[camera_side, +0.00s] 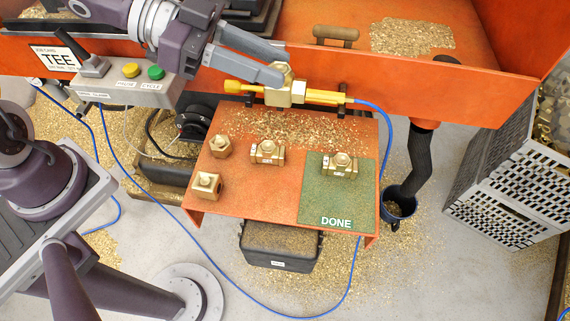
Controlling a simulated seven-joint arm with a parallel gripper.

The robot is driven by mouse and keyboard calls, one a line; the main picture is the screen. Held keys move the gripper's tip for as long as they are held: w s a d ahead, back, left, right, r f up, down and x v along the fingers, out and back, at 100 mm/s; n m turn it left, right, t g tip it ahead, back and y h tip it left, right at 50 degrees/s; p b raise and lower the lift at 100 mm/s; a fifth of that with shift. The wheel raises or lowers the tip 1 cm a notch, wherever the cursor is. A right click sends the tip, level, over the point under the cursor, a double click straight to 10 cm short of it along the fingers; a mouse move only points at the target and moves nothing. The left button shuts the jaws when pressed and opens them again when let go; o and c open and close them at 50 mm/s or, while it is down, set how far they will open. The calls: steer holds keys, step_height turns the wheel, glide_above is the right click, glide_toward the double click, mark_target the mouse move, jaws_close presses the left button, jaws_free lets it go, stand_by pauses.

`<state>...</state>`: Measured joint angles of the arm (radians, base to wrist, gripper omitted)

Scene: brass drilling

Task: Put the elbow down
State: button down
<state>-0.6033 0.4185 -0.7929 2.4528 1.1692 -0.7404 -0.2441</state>
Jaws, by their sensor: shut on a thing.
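My gripper (284,77) is shut on a brass fitting (285,95), taken to be the elbow, at the front wall of the orange bench. The elbow sits in line between a yellow part on its left and a brass cylinder (325,97) with a blue hose on its right. Whether it touches either one is unclear. Below it is an orange table (245,201) with a green mat marked DONE (318,208). One brass tee-shaped fitting (340,165) lies on the mat. Another similar fitting (267,152) lies left of the mat.
Two blocky brass fittings, an upper one (220,146) and a lower one (207,185), stand on the table's left side. Brass chips (285,128) cover its back strip. A control box (130,86) with yellow and green buttons is at left. The mat's front part is bare.

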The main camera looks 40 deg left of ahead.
step_height(320, 180, down, 25)
steer(key=shift+r, duration=0.2)
steer(key=shift+f, duration=0.15)
steer(key=c, duration=1.1)
jaws_free()
steer(key=shift+a+r, duration=0.2)
steer(key=v, duration=0.3)
steer(key=shift+r, duration=0.25)
step_height(320, 180, up, 6)
steer(key=shift+d+r, duration=0.1)
steer(key=shift+d, duration=0.05)
steer(key=shift+c, duration=0.5)
steer(key=shift+r, duration=0.15)
steer(key=shift+c, duration=0.6)
